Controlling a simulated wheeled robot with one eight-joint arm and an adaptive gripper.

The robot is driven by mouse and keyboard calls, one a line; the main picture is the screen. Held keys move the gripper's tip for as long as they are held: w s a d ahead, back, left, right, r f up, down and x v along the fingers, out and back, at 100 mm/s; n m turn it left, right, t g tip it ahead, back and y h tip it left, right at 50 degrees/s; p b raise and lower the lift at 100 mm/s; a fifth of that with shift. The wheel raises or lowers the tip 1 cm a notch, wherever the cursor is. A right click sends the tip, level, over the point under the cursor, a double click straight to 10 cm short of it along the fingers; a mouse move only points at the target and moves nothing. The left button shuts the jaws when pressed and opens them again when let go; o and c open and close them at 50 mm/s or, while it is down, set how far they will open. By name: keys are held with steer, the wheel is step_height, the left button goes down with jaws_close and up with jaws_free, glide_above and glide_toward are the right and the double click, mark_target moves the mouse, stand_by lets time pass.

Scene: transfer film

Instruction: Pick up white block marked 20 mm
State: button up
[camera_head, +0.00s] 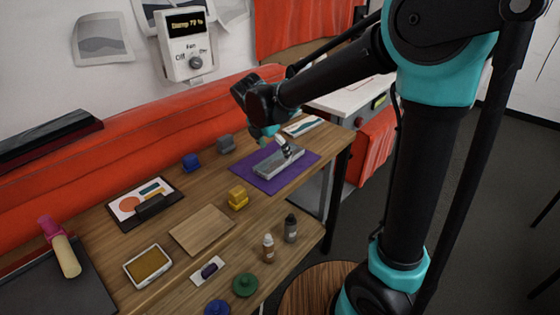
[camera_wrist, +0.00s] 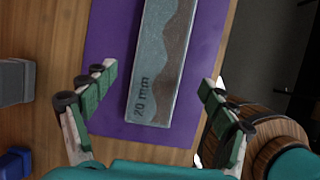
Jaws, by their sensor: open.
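The block marked 20 mm (camera_wrist: 160,62) lies flat on a purple mat (camera_wrist: 108,60). It looks pale grey with a brownish wavy band, and its far end is cut off by the top of the wrist view. In the head view the block (camera_head: 279,163) lies on the purple mat (camera_head: 266,183) near the right end of the table. My gripper (camera_wrist: 158,84) is open and empty above the block, with one finger on each side of it in the wrist view. In the head view my gripper (camera_head: 281,146) partly covers the block. I cannot tell the exact height gap.
A grey block (camera_head: 225,144) and a blue block (camera_head: 191,162) stand left of the mat. A yellow block (camera_head: 237,197) stands in front of it. Two small bottles (camera_head: 268,247) (camera_head: 290,228) stand on the front shelf. A wooden board (camera_head: 201,230) lies to the left.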

mark_target(280, 158)
steer(key=x, duration=0.4)
steer(key=shift+w+d, duration=0.15)
steer(key=shift+w, duration=0.2)
steer(key=c, duration=1.3)
